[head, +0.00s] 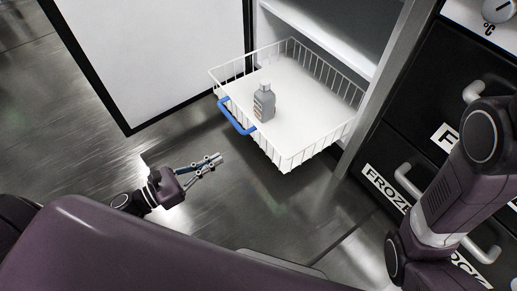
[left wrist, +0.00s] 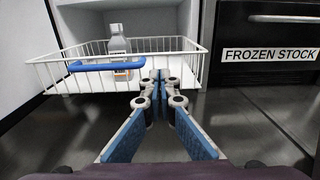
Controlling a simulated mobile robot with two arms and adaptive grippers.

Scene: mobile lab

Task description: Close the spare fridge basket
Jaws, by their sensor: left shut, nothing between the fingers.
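The white wire basket (head: 300,150) is pulled out of the fridge and holds a grey bottle (head: 264,104). A blue handle (head: 236,117) is on its front side. In the left wrist view the basket (left wrist: 185,68) is straight ahead, with the blue handle (left wrist: 105,65) left of centre and the bottle (left wrist: 118,42) behind it. My left gripper (head: 218,159) is shut and empty, in front of the basket and apart from it; its fingertips also show in the left wrist view (left wrist: 160,76). My right gripper is out of view.
The open fridge door (head: 155,55) stands to the left of the basket. A white shelf (head: 310,35) is above and behind it. Dark drawers labelled frozen stock (head: 385,188) are on the right. Clear floor (head: 110,165) lies in front.

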